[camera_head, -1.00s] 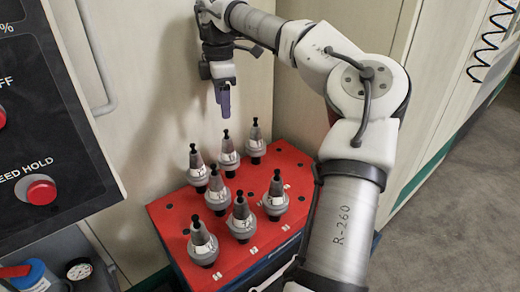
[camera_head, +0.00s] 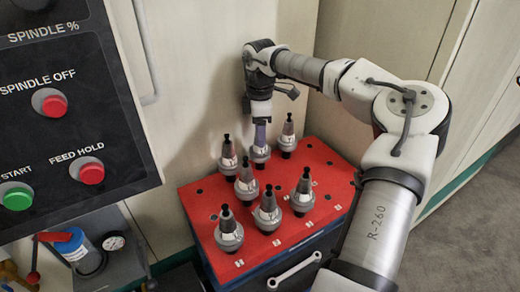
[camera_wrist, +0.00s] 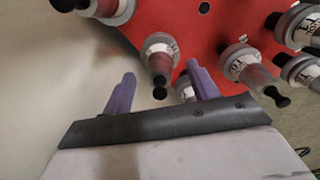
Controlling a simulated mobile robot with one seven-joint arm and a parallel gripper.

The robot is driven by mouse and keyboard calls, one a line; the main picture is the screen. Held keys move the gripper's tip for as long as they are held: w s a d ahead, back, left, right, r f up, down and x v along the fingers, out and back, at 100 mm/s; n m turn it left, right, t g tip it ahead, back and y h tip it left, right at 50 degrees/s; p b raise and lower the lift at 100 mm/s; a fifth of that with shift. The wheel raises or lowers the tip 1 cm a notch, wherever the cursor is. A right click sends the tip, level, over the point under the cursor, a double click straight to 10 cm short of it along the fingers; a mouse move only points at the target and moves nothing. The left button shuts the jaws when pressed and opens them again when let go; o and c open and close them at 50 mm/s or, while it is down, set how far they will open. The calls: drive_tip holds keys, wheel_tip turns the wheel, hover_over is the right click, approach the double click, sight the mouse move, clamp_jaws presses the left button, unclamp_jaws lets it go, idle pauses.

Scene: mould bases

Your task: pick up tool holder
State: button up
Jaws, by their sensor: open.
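Several grey cone-shaped tool holders with black knobs stand upright in a red-topped rack (camera_head: 330,165). My gripper (camera_head: 260,132) is open, with purple fingers pointing down at the top of the back middle tool holder (camera_head: 261,154). In the wrist view, my gripper (camera_wrist: 160,72) has its two fingers spread apart. A tool holder (camera_wrist: 160,48) shows between and beyond them, its black knob near the gap. The fingers are not closed on it; whether they touch it I cannot tell. Another holder (camera_wrist: 184,88) is partly hidden behind the right finger.
Other holders stand close by: back left (camera_head: 228,155), back right (camera_head: 288,136), middle (camera_head: 246,180) and along the front (camera_head: 267,212). The machine wall is close behind the rack. A control panel (camera_head: 70,110) is at left. Empty holes show in the red top.

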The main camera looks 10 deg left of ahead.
drive_tip(key=shift+f, duration=1.1)
clamp_jaws()
drive_tip(key=shift+r, duration=0.1)
